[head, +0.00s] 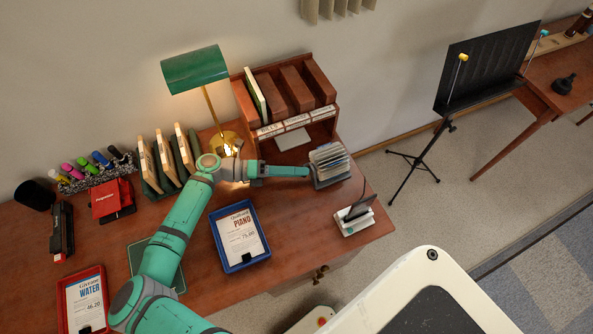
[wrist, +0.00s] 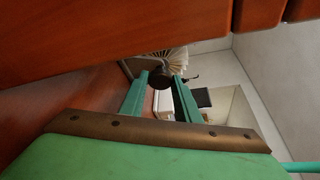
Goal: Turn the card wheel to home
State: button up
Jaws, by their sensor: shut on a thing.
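The card wheel (head: 330,160), a rotary file with a fan of pale cards on a grey base, stands near the right end of the desk. My gripper (head: 308,172) reaches it from the left, with its fingers at the wheel's left side. In the wrist view my gripper (wrist: 160,84) has its two green fingers on either side of a dark round knob (wrist: 160,77), shut on it. The fanned cards of the card wheel (wrist: 168,58) show just beyond the knob. The marks on the cards are too small to read.
A wooden shelf unit (head: 247,100) with binders stands just behind my forearm, and a green lamp (head: 195,70) is to its left. A blue tray (head: 218,238) and a white stand with a dark device (head: 354,224) lie in front. Bare desk separates them.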

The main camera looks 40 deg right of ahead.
dwell(0.6)
jog(key=o, duration=1)
jog(key=shift+r, duration=0.1)
